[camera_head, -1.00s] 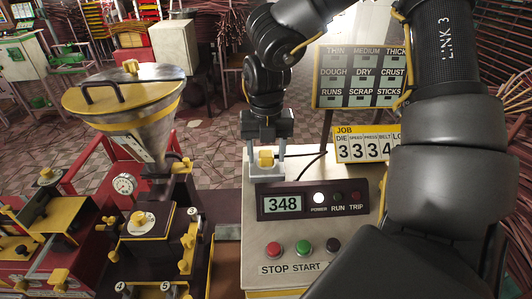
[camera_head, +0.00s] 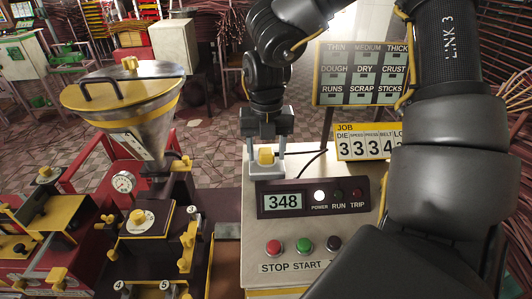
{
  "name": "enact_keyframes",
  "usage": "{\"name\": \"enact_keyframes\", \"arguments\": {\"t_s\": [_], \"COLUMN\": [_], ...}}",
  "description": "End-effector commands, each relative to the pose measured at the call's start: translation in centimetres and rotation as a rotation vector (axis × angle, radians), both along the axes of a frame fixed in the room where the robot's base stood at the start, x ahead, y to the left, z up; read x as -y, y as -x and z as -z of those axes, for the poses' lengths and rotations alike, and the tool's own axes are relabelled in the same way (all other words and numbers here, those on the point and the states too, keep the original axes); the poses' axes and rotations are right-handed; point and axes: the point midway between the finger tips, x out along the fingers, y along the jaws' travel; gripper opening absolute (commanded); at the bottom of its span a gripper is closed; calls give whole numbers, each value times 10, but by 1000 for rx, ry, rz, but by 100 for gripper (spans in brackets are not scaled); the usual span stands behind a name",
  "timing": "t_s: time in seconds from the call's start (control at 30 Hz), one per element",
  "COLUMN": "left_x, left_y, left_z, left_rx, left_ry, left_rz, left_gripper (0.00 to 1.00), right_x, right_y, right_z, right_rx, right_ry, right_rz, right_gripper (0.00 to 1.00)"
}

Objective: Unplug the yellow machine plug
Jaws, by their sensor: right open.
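The yellow plug (camera_head: 265,157) sits in a pale socket block (camera_head: 267,171) at the back of the control box. My right gripper (camera_head: 266,156) comes down from above with its two fingers apart, one on each side of the plug. I cannot tell whether the fingers touch it. A dark cable (camera_head: 312,160) runs to the right behind the display. My left gripper is out of view.
The control box (camera_head: 258,228) has a display reading 348, a lit power lamp and several buttons. A job sign (camera_head: 367,143) and a label board (camera_head: 360,75) stand behind it. A yellow-lidded hopper machine (camera_head: 150,130) stands to the left.

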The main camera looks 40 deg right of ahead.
Motion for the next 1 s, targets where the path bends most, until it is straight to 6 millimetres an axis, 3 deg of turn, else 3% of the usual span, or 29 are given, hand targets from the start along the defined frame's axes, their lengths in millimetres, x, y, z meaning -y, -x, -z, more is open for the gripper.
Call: {"name": "enact_keyframes", "arguments": {"t_s": [0.5, 0.9, 1.0], "left_x": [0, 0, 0], "left_y": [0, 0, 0], "left_z": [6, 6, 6], "left_rx": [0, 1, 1], "left_ry": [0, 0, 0], "left_rz": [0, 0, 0], "left_gripper": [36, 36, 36], "right_x": [0, 0, 0], "right_y": [0, 0, 0], "right_z": [0, 0, 0], "right_rx": [1, 0, 0], "right_ry": [0, 0, 0], "right_rz": [0, 0, 0], "right_gripper": [55, 4, 0]}}
